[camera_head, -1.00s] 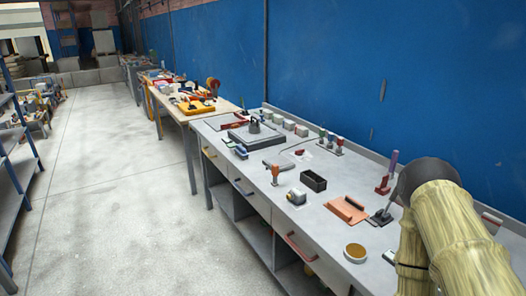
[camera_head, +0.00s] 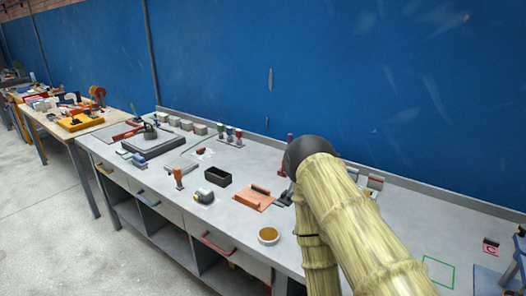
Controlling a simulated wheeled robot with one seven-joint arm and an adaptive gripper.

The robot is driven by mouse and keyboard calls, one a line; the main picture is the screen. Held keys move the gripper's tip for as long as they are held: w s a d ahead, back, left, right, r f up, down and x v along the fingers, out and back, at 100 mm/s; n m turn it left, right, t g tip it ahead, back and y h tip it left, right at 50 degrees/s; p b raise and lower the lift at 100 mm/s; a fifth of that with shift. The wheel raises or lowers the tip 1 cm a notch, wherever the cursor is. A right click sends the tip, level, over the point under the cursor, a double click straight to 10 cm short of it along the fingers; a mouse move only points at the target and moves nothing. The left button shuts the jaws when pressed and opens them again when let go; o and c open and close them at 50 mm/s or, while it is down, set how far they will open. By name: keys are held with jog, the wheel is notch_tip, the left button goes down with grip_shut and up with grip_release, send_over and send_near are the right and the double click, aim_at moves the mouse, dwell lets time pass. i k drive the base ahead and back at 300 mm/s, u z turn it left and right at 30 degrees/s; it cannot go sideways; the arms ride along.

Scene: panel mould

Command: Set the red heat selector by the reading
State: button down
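I cannot pick out a red heat selector or a legible reading in the camera view. Small red parts on the grey bench (camera_head: 225,240) are a red piece (camera_head: 127,133) at its left end and a red-topped upright handle (camera_head: 238,135) near the back. My arm, in a pale yellow ribbed sleeve with a dark rounded joint, reaches over the right half of the bench. It hides part of the bench top. My gripper itself does not show.
The bench holds a black box (camera_head: 218,177), an orange block (camera_head: 254,200), a tape-measure-like item (camera_head: 204,196), a round brown-topped dish (camera_head: 268,236) and a pink tag (camera_head: 490,247). A green outline (camera_head: 436,272) lies at the right. A blue wall (camera_head: 220,60) stands behind. Open floor lies left.

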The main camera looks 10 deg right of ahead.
aim_at(199, 150)
jog(key=u, duration=0.55)
jog(key=k, duration=1.3)
jog(key=u, duration=1.2)
jog(key=i, duration=2.65)
jog(key=z, duration=1.4)
jog(key=i, duration=0.8)
jog(key=z, duration=0.75)
